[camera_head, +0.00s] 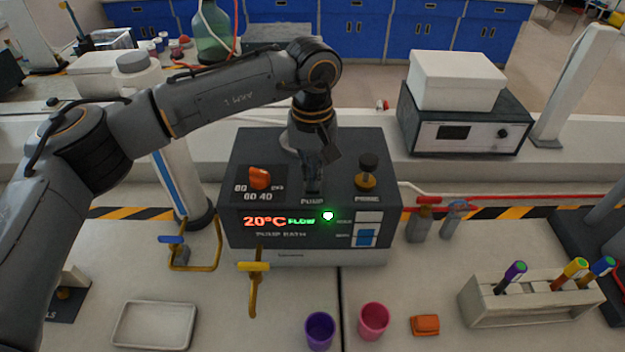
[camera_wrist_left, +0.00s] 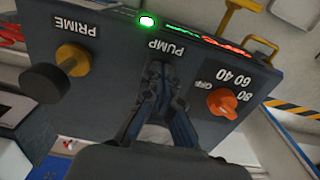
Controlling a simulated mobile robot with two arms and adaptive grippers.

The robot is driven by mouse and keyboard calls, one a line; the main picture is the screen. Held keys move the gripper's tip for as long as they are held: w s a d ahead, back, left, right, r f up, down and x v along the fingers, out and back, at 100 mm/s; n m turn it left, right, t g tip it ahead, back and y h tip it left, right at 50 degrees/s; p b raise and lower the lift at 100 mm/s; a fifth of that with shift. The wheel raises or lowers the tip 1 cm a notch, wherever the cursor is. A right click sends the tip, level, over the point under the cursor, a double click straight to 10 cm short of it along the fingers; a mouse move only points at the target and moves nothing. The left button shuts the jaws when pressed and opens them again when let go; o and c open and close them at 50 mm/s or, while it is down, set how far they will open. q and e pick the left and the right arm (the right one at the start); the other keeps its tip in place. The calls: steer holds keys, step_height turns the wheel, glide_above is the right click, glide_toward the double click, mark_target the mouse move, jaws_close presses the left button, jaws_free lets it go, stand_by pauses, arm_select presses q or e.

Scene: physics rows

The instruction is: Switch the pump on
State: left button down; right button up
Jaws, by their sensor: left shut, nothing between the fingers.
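The pump bath (camera_head: 300,256) is a dark box with a grey base in the middle of the bench. Its display reads 20°C and FLOW, and a round light (camera_head: 328,216) glows green. My left gripper (camera_head: 313,190) is shut and empty, pointing down at the top panel by the PUMP label. The wrist view shows its fingertips (camera_wrist_left: 161,70) together at that label. The pump switch is hidden behind the fingers, and I cannot tell whether they touch it. An orange dial (camera_head: 260,178) sits left of the gripper; the PRIME knob (camera_head: 367,168) sits right. My right gripper is not in view.
A purple cup (camera_head: 320,330), a pink cup (camera_head: 373,320) and an orange block (camera_head: 425,325) stand in front. A tray (camera_head: 153,325) lies front left, a marker rack (camera_head: 530,298) right. Yellow-handled (camera_head: 254,267) and blue-handled (camera_head: 171,240) valves stand close to the box.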

arm_select(q)
steer(key=shift+r+p, duration=1.35)
steer(key=shift+r, duration=1.95)
steer(key=shift+s+f, duration=0.1)
